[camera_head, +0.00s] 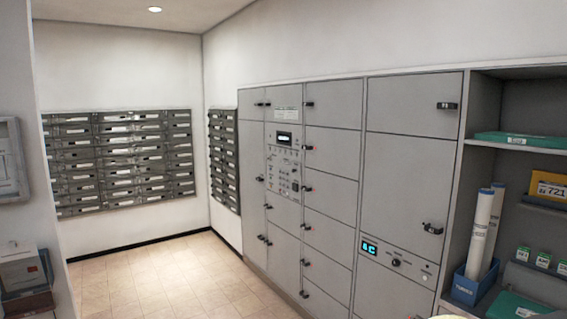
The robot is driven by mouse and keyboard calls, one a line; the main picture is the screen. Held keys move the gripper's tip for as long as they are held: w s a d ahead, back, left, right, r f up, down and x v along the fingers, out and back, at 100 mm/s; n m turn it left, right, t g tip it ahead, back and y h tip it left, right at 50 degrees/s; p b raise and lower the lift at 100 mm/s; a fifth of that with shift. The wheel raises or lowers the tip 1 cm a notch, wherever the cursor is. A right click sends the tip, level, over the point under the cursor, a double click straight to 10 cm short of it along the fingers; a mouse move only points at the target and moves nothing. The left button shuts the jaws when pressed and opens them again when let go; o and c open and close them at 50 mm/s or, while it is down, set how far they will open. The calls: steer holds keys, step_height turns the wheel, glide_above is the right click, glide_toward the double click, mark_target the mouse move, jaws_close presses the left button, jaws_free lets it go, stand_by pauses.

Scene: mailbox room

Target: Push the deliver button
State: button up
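A control panel (283,170) is set in the grey locker wall, with a small lit display (284,138) near its top and several small buttons below. A lower panel (410,270) on the right part of the wall has a cyan-lit display (370,248), a dark knob (396,262) and small light round parts near its right end. The labels are too small to read, so I cannot tell which control is the deliver button.
Grey locker doors (333,150) with dark handles line the right wall. An open shelf (517,146) at far right holds tubes in a blue bin (474,289). Mailboxes (120,160) hang at the back. Boxes (22,275) stand at left. The tiled floor (165,280) is clear.

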jaws_close()
stand_by(1.6)
